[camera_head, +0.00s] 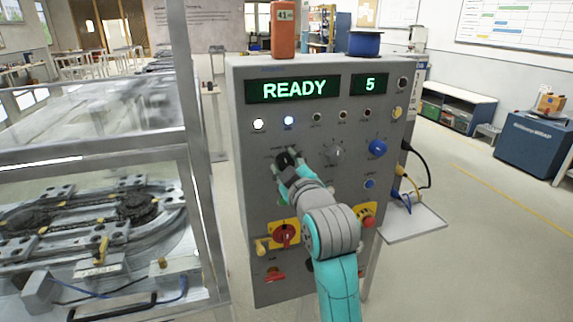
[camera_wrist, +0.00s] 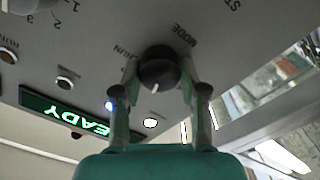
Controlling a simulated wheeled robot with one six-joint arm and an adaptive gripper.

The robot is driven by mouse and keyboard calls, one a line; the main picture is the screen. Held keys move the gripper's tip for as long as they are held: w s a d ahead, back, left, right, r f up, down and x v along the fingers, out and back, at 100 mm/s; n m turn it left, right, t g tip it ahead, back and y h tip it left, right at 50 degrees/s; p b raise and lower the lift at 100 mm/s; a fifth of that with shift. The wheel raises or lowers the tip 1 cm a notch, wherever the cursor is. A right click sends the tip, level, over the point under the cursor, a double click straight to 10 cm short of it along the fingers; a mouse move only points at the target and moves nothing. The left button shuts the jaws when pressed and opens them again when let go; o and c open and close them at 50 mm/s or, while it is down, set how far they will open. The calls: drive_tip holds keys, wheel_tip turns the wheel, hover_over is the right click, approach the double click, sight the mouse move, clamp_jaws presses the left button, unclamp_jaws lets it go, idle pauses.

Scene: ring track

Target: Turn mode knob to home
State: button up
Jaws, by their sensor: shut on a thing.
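The black mode knob (camera_wrist: 158,66) is on the grey control panel, beside the printed word MODE in the wrist view. Its white pointer mark faces the bottom of that view, slightly left. My gripper (camera_wrist: 159,76) has one finger on each side of the knob and is shut on it. A RUN label shows left of the knob; a HOME label cannot be made out. In the head view, my gripper (camera_head: 288,166) covers much of the knob (camera_head: 284,158) at the panel's left middle.
The panel (camera_head: 260,200) shows READY and 5 on green displays. White and blue lamps are lit. A grey knob (camera_head: 333,152), blue knob (camera_head: 377,148), red rotary switch (camera_head: 285,234) and red emergency button (camera_head: 368,221) are nearby. A glazed track enclosure (camera_head: 100,140) stands left.

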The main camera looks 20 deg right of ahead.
drive_tip(key=shift+n, duration=0.5)
drive_tip(key=o, duration=1.1)
drive_tip(key=shift+o, duration=0.2)
drive_tip(key=shift+s, duration=0.1)
drive_tip(key=s, duration=1.1)
drive_tip(key=shift+s, duration=0.4)
